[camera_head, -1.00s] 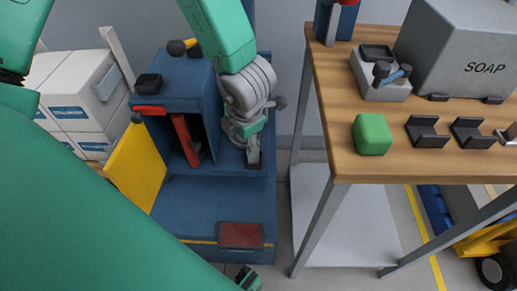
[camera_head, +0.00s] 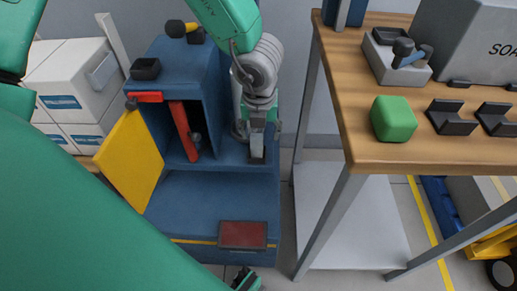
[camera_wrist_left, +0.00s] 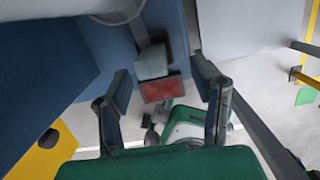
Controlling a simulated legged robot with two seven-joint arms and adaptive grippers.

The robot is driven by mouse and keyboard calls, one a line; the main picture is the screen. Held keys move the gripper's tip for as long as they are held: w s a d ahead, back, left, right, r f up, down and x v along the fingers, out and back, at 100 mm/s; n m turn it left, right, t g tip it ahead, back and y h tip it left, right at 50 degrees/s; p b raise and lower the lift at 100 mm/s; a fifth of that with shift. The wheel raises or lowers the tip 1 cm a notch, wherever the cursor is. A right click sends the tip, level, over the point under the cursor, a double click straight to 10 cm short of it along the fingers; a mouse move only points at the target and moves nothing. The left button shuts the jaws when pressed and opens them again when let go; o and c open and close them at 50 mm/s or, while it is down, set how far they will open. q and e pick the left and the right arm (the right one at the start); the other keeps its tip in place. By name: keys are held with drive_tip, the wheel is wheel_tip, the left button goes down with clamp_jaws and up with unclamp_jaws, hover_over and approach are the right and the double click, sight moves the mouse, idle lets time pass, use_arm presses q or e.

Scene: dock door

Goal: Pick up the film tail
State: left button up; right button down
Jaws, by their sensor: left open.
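A pale grey tab, apparently the film tail (camera_head: 257,149), hangs at the right side of the blue machine; it also shows in the left wrist view (camera_wrist_left: 152,59). My left gripper (camera_head: 258,130) points down at it. Its dark fingers are open, one on each side of the tab in the head view. In the left wrist view the gripper (camera_wrist_left: 163,78) shows nothing clamped between its fingers. The exact gap to the tab is unclear. A small dark and green part at the bottom edge of the head view may be my right gripper; I cannot tell.
The blue machine (camera_head: 208,208) has an open yellow door (camera_head: 132,170) and a red pad (camera_head: 243,234) on its base. A wooden table (camera_head: 430,155) with a green block (camera_head: 393,119) stands close on the right. White boxes (camera_head: 75,75) stand at the left.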

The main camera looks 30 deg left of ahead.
sight(256, 142)
use_arm(q)
drive_tip(key=a+f+b, duration=0.1)
drive_tip(key=f, duration=0.2)
drive_tip(key=shift+a+b, duration=0.35)
drive_tip(key=shift+b, duration=0.05)
drive_tip(key=shift+w+d+f+b, duration=0.15)
drive_tip(key=shift+f+b, duration=0.15)
drive_tip(key=shift+f, duration=0.25)
drive_tip(key=shift+w+d+f+b, duration=0.15)
drive_tip(key=shift+f+b, duration=0.1)
drive_tip(key=shift+f, duration=0.25)
drive_tip(key=shift+d, duration=0.15)
drive_tip(key=c, duration=0.7)
drive_tip(key=shift+s+a, duration=0.1)
drive_tip(key=shift+a, duration=0.25)
drive_tip(key=c, duration=0.3)
use_arm(e)
drive_tip(key=shift+a+f, duration=0.25)
drive_tip(key=shift+f, duration=1.05)
